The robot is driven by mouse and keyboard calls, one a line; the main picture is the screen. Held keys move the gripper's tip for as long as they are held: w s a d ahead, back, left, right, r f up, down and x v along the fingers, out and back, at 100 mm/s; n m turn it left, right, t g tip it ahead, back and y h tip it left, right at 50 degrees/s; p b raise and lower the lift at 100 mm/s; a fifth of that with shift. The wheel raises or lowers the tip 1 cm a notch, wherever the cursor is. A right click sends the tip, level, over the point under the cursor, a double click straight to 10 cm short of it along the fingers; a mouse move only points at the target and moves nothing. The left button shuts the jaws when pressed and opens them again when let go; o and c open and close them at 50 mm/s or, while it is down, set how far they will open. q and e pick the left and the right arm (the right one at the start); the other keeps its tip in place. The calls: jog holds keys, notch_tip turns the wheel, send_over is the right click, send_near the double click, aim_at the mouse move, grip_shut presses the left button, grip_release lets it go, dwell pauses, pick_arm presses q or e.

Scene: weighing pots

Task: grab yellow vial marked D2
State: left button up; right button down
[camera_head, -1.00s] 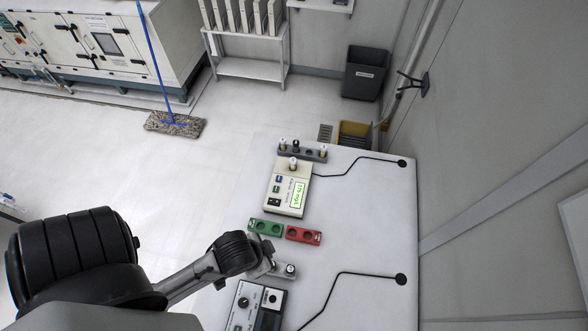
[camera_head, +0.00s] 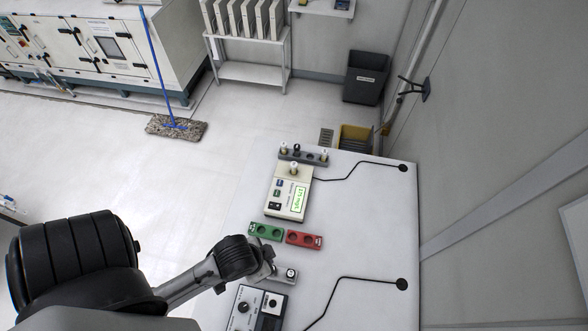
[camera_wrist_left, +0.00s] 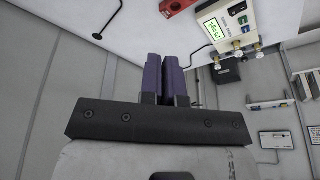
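Several vials stand on the white table, too small for me to read any marking or pick out D2. One with a yellowish cap (camera_head: 294,168) stands on the cream meter (camera_head: 287,198). Others stand in the grey rack (camera_head: 310,155) behind it; at least one cap there is dark. The meter (camera_wrist_left: 232,20) and vials also show upside down in the left wrist view.
A green block (camera_head: 265,231) and a red block (camera_head: 304,240) with round holes lie between meter and holder. A second device (camera_head: 243,307) with a knob stands at the near edge. Black cables cross the table's right side. The table's right middle is otherwise clear.

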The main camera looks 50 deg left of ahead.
pick_arm(q)
jog(key=o, duration=1.1)
jog(key=shift+c, duration=0.2)
